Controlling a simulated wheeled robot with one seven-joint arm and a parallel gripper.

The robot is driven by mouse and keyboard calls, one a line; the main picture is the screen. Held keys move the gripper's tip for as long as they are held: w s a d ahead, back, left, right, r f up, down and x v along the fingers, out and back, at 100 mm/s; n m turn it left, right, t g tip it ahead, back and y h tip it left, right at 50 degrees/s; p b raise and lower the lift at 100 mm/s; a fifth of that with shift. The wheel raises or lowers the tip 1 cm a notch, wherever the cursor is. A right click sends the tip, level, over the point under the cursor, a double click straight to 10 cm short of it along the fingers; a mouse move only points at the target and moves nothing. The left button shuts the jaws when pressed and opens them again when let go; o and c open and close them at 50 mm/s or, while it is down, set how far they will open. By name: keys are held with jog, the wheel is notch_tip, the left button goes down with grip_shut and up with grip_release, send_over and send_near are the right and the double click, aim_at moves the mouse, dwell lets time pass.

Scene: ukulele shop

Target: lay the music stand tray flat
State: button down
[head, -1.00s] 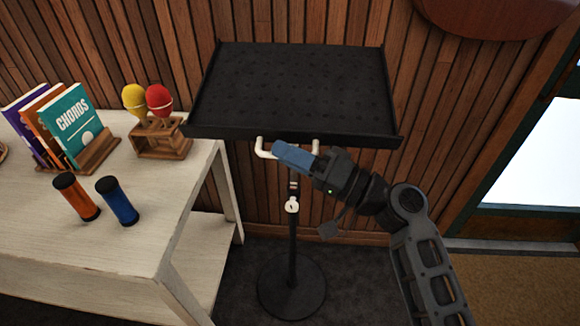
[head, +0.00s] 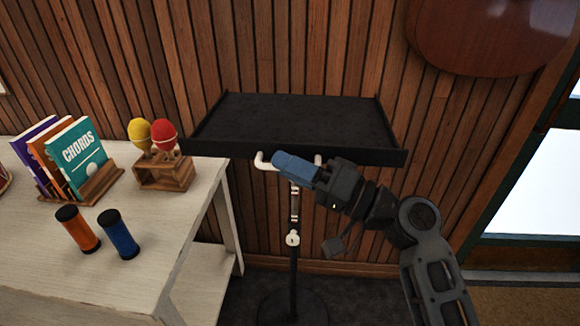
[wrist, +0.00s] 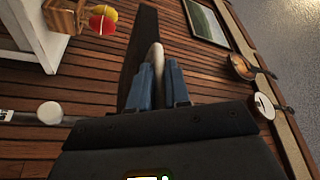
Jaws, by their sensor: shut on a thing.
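The black music stand tray (head: 300,120) tops a thin pole (head: 294,215) before the slatted wall. It looks close to flat in the head view, its far edge a little above its near lip; the exact angle is hard to tell. A white handle (head: 262,162) sticks out under the near lip. My gripper (head: 282,163) has its blue fingers shut on this handle, hiding its middle. In the wrist view my fingers (wrist: 159,72) close on both sides of the pale handle (wrist: 157,54), with the tray's dark edge (wrist: 140,30) behind it.
A pale table (head: 130,280) at left holds songbooks (head: 75,155), maracas (head: 150,134) in a wooden holder (head: 165,174), and orange (head: 77,230) and blue (head: 118,236) shakers. Its corner is close to the tray's left end. A round wooden body (head: 485,35) hangs upper right.

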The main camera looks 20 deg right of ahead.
jog(key=shift+r, duration=0.3)
jog(key=c, duration=1.3)
grip_release()
jog(key=shift+o, duration=0.7)
jog(key=shift+f, duration=0.1)
jog(key=shift+f, duration=0.1)
jog(key=b+v, duration=0.2)
jog(key=v, duration=0.5)
jog(key=shift+s+d, duration=0.25)
jog(key=shift+s, duration=0.05)
